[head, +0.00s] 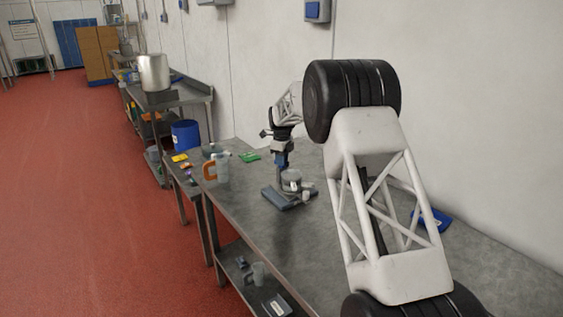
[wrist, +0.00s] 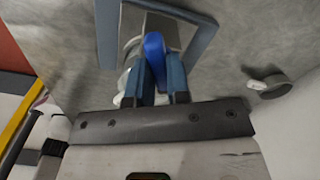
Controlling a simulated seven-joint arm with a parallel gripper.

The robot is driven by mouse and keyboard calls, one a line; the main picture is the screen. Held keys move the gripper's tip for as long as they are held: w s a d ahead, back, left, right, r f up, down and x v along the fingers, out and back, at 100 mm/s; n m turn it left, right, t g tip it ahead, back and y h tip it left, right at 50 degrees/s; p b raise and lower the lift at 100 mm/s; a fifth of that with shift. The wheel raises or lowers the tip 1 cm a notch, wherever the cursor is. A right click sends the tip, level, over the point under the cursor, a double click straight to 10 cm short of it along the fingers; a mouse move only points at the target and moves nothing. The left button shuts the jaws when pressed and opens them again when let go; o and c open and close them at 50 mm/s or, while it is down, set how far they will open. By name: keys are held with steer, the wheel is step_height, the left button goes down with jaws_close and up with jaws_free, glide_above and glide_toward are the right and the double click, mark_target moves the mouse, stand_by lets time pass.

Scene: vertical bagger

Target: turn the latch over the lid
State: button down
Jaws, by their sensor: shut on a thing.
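A blue latch (wrist: 154,48) shows in the wrist view between the two dark fingers of my gripper (wrist: 160,78), which are shut on it. Behind it is a pale round part (wrist: 131,50), perhaps the lid, mostly covered by the latch and fingers. These parts stand on a grey-blue base (wrist: 205,38). In the head view, my gripper (head: 281,160) points down over this small device, whose base (head: 290,201) rests on the steel bench. A pale round part (head: 291,177) shows beneath the gripper; the latch is too small to tell there.
A clear jug with an orange handle (head: 210,171) stands on the bench (head: 265,225) left of the device. A green item (head: 250,157) lies behind, and a blue item (head: 432,219) lies right, partly behind my arm. A small grey round piece (wrist: 270,86) sits right in the wrist view.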

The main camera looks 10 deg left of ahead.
steer(key=shift+m, duration=2.5)
steer(key=c, duration=0.9)
jaws_free()
steer(key=shift+r, duration=0.1)
